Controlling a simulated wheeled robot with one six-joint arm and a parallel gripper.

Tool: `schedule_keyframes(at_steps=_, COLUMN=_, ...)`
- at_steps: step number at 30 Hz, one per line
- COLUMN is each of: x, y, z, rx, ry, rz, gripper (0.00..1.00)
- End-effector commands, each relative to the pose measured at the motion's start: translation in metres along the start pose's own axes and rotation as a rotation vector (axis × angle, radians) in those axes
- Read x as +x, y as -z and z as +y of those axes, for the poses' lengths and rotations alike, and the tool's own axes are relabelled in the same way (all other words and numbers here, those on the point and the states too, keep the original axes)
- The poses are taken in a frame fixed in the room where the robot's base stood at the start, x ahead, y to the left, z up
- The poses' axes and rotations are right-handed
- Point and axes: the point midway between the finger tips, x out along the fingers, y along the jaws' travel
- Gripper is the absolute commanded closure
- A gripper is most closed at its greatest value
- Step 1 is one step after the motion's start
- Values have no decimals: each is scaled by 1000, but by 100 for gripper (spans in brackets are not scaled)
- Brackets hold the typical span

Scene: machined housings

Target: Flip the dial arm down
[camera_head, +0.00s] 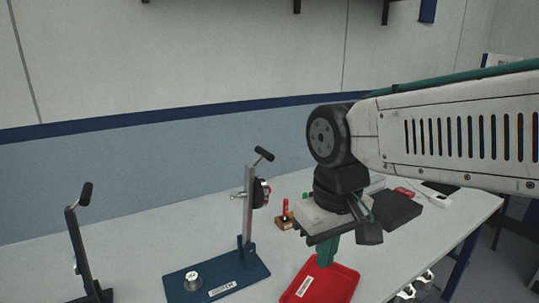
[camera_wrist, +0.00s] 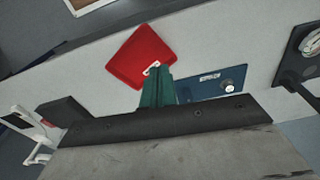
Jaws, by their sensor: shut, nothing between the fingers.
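A dial gauge (camera_head: 262,192) sits on an upright silver post (camera_head: 247,215) that rises from a blue base plate (camera_head: 225,275). A lever with a black grip (camera_head: 264,154) sticks up at the top of the post. In the wrist view a round dial face (camera_wrist: 312,42) shows at the right edge, partly cut off, and the blue base (camera_wrist: 190,90) lies left of it. My gripper (camera_head: 324,262), with green fingers, is shut and empty. It points down over the red tray, right of the stand and apart from it. The fingers also show in the wrist view (camera_wrist: 157,75).
A red tray (camera_head: 340,287) lies under my gripper. A second stand with a black-gripped lever (camera_head: 85,195) is at the left. A silver knob (camera_head: 191,278) is on the blue base. Behind are a small red-topped item (camera_head: 285,207) and a dark box (camera_head: 397,208).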

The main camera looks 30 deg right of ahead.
Motion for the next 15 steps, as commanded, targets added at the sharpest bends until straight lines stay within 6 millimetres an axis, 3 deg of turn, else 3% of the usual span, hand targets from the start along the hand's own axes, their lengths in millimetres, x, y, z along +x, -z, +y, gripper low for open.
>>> schedule_keyframes(at_steps=8, x=-45, y=90, z=31, rx=132, ry=55, rz=-64, gripper=100)
schedule_keyframes(at_steps=15, x=-89, y=177, z=72, rx=170, ry=145, rz=-100, gripper=100)
